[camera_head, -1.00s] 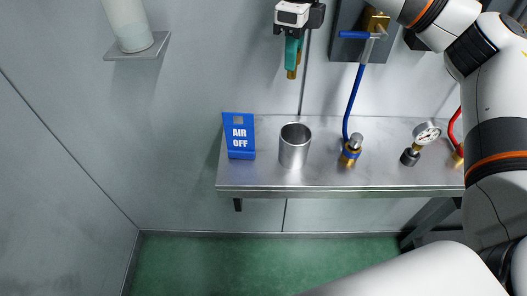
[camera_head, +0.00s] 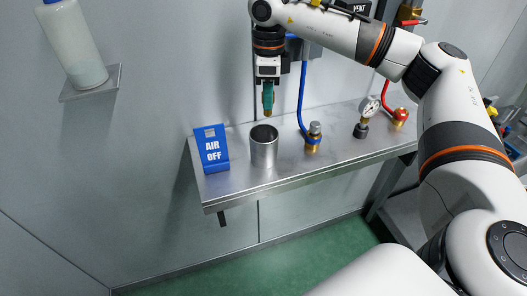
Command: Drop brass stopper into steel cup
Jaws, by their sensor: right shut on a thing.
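The steel cup (camera_head: 264,150) stands upright on the steel shelf, its open mouth facing up. My right gripper (camera_head: 268,105) points down above the cup, its teal fingers shut on the brass stopper (camera_head: 267,113). Only the lower brass end of the stopper shows below the fingers; the rest is hidden. The stopper hangs just above the cup's mouth in this view, apart from the rim. My left gripper is not in view.
A blue AIR OFF sign (camera_head: 211,149) stands left of the cup on the steel shelf (camera_head: 240,183). A brass fitting with a blue hose (camera_head: 313,138) stands to its right, then a pressure gauge (camera_head: 369,108). A bottle (camera_head: 75,45) sits on a wall ledge.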

